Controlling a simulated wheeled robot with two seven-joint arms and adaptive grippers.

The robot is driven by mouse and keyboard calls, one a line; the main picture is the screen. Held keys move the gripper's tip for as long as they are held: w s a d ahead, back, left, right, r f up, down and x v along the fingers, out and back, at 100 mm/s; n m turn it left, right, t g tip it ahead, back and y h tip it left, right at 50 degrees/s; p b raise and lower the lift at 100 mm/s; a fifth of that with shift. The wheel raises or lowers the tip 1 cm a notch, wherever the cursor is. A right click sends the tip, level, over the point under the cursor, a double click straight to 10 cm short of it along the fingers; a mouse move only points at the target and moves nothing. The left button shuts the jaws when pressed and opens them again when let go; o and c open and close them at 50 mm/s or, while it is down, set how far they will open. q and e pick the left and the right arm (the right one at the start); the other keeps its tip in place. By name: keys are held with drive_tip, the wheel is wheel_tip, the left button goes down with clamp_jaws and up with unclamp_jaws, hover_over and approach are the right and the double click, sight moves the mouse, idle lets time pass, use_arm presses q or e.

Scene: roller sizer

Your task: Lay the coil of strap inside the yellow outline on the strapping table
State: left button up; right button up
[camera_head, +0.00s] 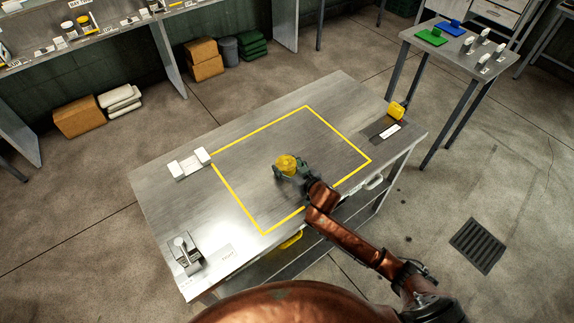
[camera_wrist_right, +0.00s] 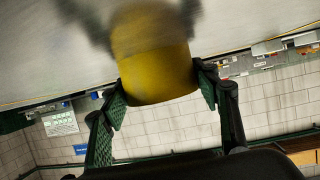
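The coil of strap (camera_head: 286,163) is a small yellow roll. In the head view it is inside the yellow outline (camera_head: 232,190) on the strapping table (camera_head: 165,210), near its middle. My right gripper (camera_head: 289,168) reaches in from the lower right, low over the tabletop. In the right wrist view the yellow coil (camera_wrist_right: 152,55) lies between the two green finger pads of the right gripper (camera_wrist_right: 163,95), which appear closed on its sides. A blurred dark patch shows around its far end. Whether the coil touches the tabletop is hard to tell. My left gripper is not in view.
A white holder (camera_head: 190,163) stands left of the outline, and a grey tool (camera_head: 185,253) at the near left corner. A yellow object (camera_head: 396,110) and dark plate (camera_head: 380,130) are at the right end. A side table (camera_head: 460,50) stands beyond. The tabletop inside the outline is otherwise clear.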

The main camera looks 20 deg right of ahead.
drive_tip(key=o, duration=0.4)
drive_tip(key=shift+o, duration=0.2)
drive_tip(key=shift+r, duration=0.15)
drive_tip(key=p+v, duration=0.2)
drive_tip(key=v, duration=1)
